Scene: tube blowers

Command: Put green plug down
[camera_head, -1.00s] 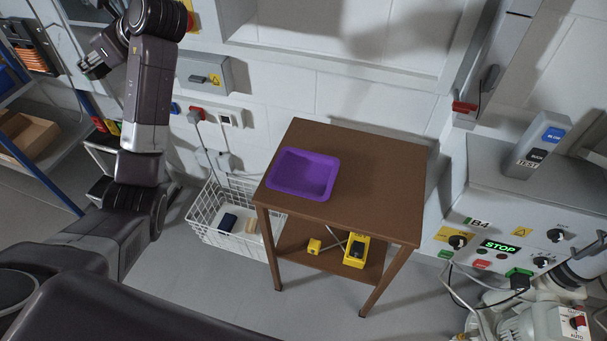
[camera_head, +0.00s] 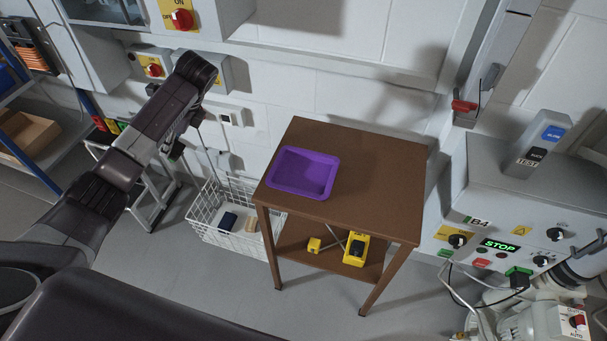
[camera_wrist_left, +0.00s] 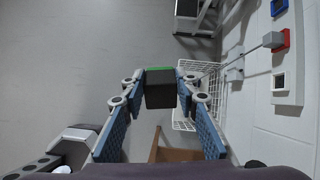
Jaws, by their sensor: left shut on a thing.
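My left gripper (camera_wrist_left: 160,100) is shut on the green plug (camera_wrist_left: 160,92), which shows as a dark block with a green edge between the blue-padded fingers. In the head view the left gripper (camera_head: 174,152) is partly hidden by its own arm, left of the wooden table and above the wire basket's left side. The plug cannot be made out there. The purple tray (camera_head: 277,184) lies empty on the table (camera_head: 375,185). My right gripper is not in view.
A white wire basket (camera_head: 203,226) with a few items stands on the floor left of the table. Yellow boxes (camera_head: 356,249) sit on the lower shelf. A control machine (camera_head: 480,210) with cables stands at right. The tabletop right of the tray is clear.

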